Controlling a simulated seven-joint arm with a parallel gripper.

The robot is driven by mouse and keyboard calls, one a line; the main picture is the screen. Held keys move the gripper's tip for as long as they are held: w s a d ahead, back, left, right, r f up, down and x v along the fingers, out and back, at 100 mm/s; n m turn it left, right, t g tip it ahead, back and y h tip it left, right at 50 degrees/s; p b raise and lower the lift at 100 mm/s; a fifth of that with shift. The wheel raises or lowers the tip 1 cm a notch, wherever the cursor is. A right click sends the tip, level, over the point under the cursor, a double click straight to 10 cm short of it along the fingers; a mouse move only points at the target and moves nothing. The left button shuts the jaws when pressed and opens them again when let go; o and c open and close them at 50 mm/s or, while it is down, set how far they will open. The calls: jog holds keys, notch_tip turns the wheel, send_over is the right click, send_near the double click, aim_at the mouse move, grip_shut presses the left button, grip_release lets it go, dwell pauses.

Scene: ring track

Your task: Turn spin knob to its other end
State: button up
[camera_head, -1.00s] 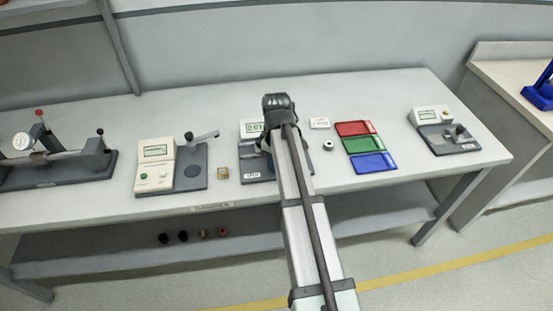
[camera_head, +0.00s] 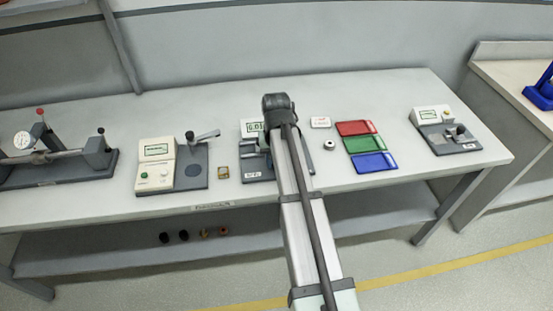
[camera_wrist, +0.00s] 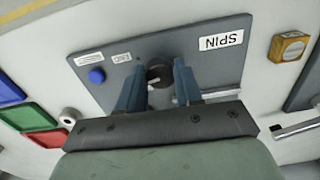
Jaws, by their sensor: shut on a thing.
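A blue button (camera_wrist: 96,75) is on the same panel.
Red (camera_head: 356,128), green (camera_head: 361,144) and blue (camera_head: 374,162) trays lie right of the station. A small ring (camera_head: 329,145) lies between. A device with a lever (camera_head: 190,165) stands to the left, with a small brass-coloured block (camera_head: 222,173) beside it.

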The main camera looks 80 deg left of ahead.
jog(key=m, duration=0.4)
jog(key=shift+m, duration=0.3)
jog(key=shift+s+a+m, duration=0.1)
jog(key=shift+m, duration=1.9)
jog(key=o, duration=1)
jog(key=shift+o, duration=0.2)
jog(key=shift+r, duration=0.1)
notch_tip(320, 180, up, 14)
jog(key=shift+f, duration=0.2)
